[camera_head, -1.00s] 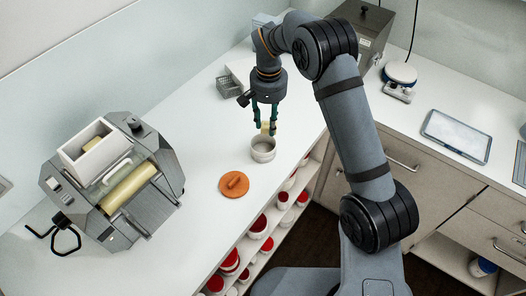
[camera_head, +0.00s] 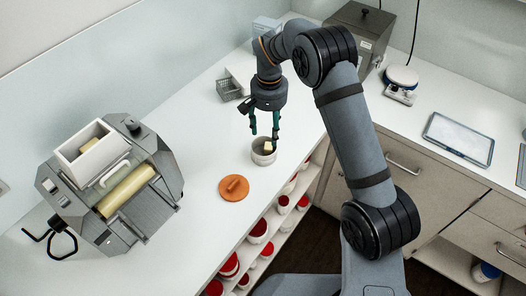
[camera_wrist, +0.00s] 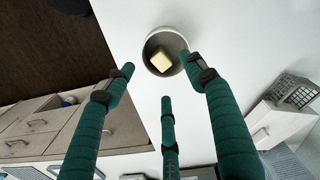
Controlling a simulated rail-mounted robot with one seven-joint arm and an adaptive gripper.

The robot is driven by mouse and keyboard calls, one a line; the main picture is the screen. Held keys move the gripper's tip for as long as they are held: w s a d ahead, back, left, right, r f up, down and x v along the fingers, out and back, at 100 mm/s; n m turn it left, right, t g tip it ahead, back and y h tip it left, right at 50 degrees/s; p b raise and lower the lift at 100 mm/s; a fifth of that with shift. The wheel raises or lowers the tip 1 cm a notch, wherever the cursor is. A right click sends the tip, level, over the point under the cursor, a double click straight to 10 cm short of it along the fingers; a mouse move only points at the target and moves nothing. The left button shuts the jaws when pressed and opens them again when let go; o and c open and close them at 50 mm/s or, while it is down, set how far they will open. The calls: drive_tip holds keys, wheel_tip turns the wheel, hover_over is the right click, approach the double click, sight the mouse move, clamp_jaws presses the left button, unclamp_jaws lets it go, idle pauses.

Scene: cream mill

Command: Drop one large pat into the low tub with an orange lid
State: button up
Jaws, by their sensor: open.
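The low round tub (camera_head: 263,158) stands on the white counter with its top uncovered. The orange lid (camera_head: 234,188) lies flat on the counter beside it, to the lower left. A pale yellow pat (camera_head: 267,147) shows within the tub's mouth; in the wrist view the pat (camera_wrist: 160,60) lies inside the rim of the tub (camera_wrist: 151,39). Whether it rests on the bottom is unclear. My gripper (camera_head: 264,136) is just above the tub, its green fingers spread and empty. The wrist view shows the gripper (camera_wrist: 160,76) with its fingers apart, clear of the pat.
A grey machine (camera_head: 150,185) with a white hopper and a yellow roll stands at the left. A wire basket (camera_head: 229,89) is behind the tub. Shelves below the counter edge hold several red-lidded tubs (camera_head: 258,230). The counter around the lid is clear.

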drive_tip(key=shift+r, duration=0.1)
wheel_tip(320, 180, up, 12)
idle(0.5)
wheel_tip(320, 180, down, 13)
drive_tip(key=shift+s+r, duration=0.1)
drive_tip(key=shift+r, duration=0.1)
wheel_tip(320, 180, up, 6)
drive_tip(key=p, duration=0.4)
drive_tip(key=shift+f, duration=0.1)
drive_tip(key=shift+f, duration=0.1)
